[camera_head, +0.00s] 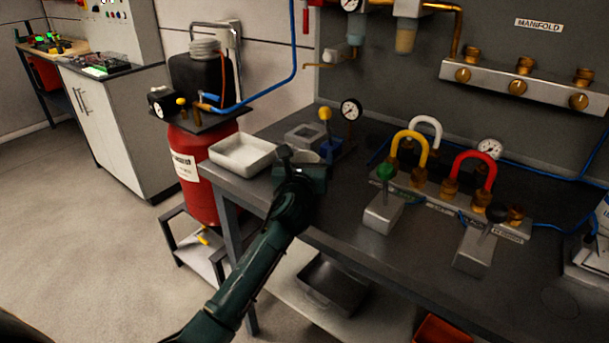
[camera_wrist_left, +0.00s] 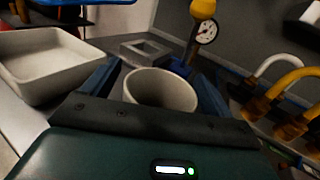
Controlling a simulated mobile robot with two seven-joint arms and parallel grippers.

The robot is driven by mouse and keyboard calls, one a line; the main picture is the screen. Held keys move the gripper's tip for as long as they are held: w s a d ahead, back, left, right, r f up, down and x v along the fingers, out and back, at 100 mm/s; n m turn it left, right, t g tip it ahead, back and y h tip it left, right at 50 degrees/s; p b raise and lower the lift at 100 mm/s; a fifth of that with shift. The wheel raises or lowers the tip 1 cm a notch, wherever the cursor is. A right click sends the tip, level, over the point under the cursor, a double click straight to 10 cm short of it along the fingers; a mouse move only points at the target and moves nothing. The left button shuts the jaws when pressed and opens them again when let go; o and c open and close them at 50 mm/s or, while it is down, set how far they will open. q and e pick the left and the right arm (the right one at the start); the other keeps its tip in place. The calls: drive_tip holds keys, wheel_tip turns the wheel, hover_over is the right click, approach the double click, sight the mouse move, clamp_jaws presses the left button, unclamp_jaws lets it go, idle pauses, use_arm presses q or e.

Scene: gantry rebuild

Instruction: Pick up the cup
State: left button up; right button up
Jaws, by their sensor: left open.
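The cup (camera_wrist_left: 160,92) is pale grey, round and open at the top. In the left wrist view it stands upright between the two blue fingers of my left gripper (camera_wrist_left: 153,84). The fingers are apart, and whether either one touches the cup I cannot tell. In the head view my left gripper (camera_head: 312,165) is over the left end of the dark workbench (camera_head: 350,225), and it hides most or all of the cup. My right gripper is not in view.
A white tray (camera_head: 243,156) lies left of the gripper, and a grey square block (camera_head: 305,135) lies behind it. A yellow-topped valve (camera_head: 325,115) and a gauge (camera_head: 350,110) stand close behind. Hose fittings with yellow, white and red loops (camera_head: 476,168) are to the right.

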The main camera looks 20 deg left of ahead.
use_arm(q)
drive_tip(key=c, duration=1.1)
